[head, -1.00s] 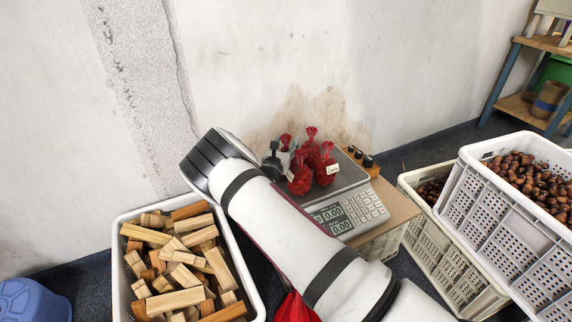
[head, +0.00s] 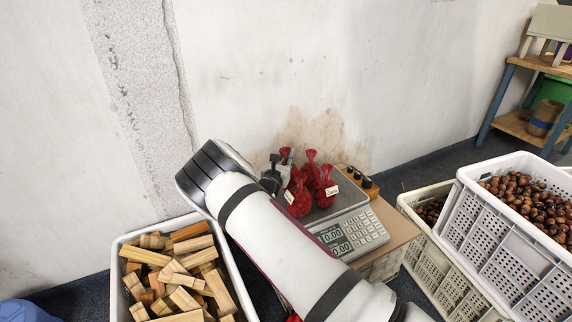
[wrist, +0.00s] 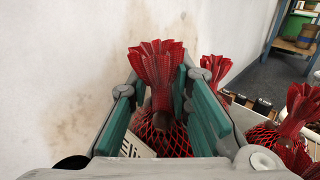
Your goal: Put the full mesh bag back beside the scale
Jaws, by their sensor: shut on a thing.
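My gripper (wrist: 167,105) is shut on a red mesh bag (wrist: 160,140), held upright between the green finger pads with its gathered top sticking up. Part of a white label shows low on its left. In the head view my gripper (head: 272,175) is at the scale's back left, mostly behind my arm. Only a red tip there (head: 286,153) seems to be the held bag; its base is hidden. The scale (head: 352,228) has a lit display. Other red mesh bags (head: 327,187) with white tags stand close to the right of my gripper, at the scale's back left.
A crate of wood blocks (head: 243,300) stands left of my arm. White crates of chestnuts (head: 490,235) stand at the right. A small wooden holder with dark knobs (head: 360,182) is behind the scale. The wall is close behind the bags. A shelf (head: 520,125) stands far right.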

